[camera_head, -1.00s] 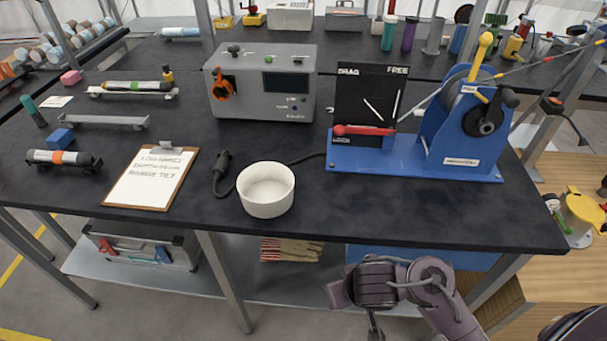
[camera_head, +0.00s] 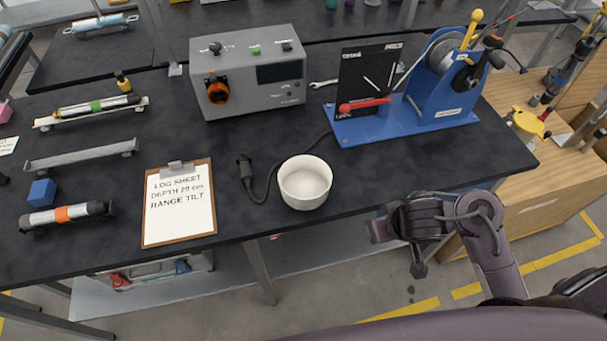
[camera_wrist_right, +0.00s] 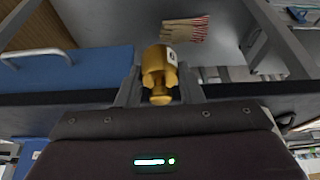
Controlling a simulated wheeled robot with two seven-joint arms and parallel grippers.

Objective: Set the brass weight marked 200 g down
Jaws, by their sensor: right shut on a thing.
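A brass-coloured weight (camera_wrist_right: 157,60) with a knob and a small white label shows in the right wrist view. The label is too small and too turned to read. My right gripper (camera_wrist_right: 158,88) is shut on the weight, one finger on each side. In the head view my right gripper (camera_head: 418,268) hangs in front of the black table's front edge, right of the white bowl (camera_head: 305,186). The weight cannot be made out in the head view. My left gripper is not in view.
The black table (camera_head: 360,185) has bare room between the bowl and the blue winch stand (camera_head: 440,110). A clipboard (camera_head: 180,204), a cable with a dark plug (camera_head: 246,170) and a grey control box (camera_head: 250,75) stand nearby. Striped gloves (camera_wrist_right: 188,28) lie below in the wrist view.

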